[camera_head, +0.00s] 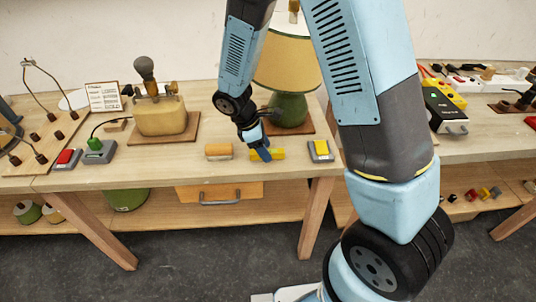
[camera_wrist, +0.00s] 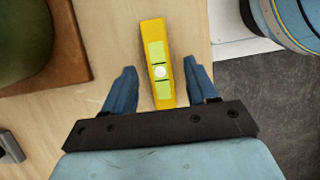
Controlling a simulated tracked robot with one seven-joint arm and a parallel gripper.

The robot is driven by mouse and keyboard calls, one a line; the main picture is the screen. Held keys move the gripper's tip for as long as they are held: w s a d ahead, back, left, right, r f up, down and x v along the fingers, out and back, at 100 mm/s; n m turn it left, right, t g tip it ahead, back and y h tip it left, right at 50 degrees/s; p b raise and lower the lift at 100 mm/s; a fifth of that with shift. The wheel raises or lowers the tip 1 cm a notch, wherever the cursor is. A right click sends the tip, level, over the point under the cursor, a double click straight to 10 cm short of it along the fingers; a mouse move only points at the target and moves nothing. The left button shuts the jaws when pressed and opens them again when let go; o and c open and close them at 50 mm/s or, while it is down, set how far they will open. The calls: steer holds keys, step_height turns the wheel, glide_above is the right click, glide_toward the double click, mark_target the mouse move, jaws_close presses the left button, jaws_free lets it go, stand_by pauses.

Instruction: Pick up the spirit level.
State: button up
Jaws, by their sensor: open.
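The spirit level (camera_wrist: 152,35) is a yellow bar with pale green vial windows. In the wrist view it lies lengthwise on the table, with its near end between my open fingers. My gripper (camera_wrist: 162,85) is open and empty. In the head view the level (camera_head: 278,154) lies near the table's front edge, and my gripper (camera_head: 260,154) is above its left part, covering some of it.
A green lamp (camera_head: 288,108) on a wooden base stands just behind the level. A wooden-and-orange block (camera_head: 219,151) lies to the left, and a grey box with a yellow top (camera_head: 321,150) to the right. The table's front edge is close.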

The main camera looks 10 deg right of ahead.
steer(key=shift+d+f, duration=0.15)
steer(key=shift+f, duration=0.2)
jaws_close()
stand_by(0.3)
